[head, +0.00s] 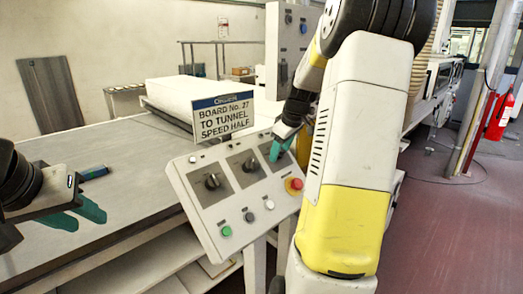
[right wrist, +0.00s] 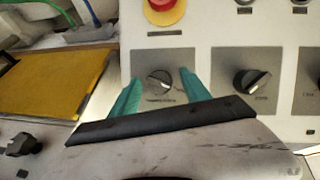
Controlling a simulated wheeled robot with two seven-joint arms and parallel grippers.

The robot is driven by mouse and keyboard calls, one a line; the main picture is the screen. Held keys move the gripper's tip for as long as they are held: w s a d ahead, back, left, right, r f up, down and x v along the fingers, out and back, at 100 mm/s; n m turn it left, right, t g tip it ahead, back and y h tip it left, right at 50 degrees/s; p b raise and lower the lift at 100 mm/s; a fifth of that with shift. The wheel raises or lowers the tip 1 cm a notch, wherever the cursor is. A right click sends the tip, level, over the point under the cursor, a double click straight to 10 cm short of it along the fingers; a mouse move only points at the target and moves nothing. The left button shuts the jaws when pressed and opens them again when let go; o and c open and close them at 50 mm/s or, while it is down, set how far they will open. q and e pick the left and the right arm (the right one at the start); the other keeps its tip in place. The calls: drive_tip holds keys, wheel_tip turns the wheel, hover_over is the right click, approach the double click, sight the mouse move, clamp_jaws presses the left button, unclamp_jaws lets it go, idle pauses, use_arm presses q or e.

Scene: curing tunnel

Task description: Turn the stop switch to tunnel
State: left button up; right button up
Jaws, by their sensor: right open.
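A sloped grey control panel (head: 214,222) carries three black rotary knobs on dark square plates. The left knob (head: 212,181) and middle knob (head: 250,163) are clear in the head view; my right gripper (head: 281,147) covers the rightmost. In the right wrist view that knob (right wrist: 160,82), nearest the red button, lies between the open teal fingers of my right gripper (right wrist: 160,94); contact cannot be told. The neighbouring knob (right wrist: 252,81) has a tilted pointer. The labels are too small to read. My left gripper (head: 77,215) is empty above the table, its fingers apart.
A red mushroom button (head: 295,184) on yellow and a green button (head: 226,231) sit along the panel's lower edge. An order sign (head: 223,116) reads "Board No. 27 to tunnel, speed half".

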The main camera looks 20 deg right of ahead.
drive_tip(key=shift+c, duration=0.2)
clamp_jaws()
drive_tip(key=shift+m, duration=0.3)
drive_tip(key=m, duration=0.1)
drive_tip(key=m+y, duration=0.1)
drive_tip(key=m, duration=0.1)
drive_tip(key=shift+w+d+g+y, duration=0.15)
drive_tip(key=shift+g+y, duration=0.15)
drive_tip(key=shift+g, duration=0.1)
drive_tip(key=m, duration=0.2)
drive_tip(key=m+y, duration=0.1)
drive_tip(key=m, duration=0.1)
drive_tip(key=shift+d+y, duration=0.1)
drive_tip(key=shift+y, duration=0.2)
drive_tip(key=m+y, duration=0.1)
drive_tip(key=m, duration=0.3)
drive_tip(key=shift+y, duration=0.3)
drive_tip(key=m, duration=0.2)
drive_tip(key=m+y, duration=0.1)
drive_tip(key=shift+d+m+t+y, duration=0.1)
drive_tip(key=shift+m+t+y, duration=0.2)
drive_tip(key=shift+m, duration=0.4)
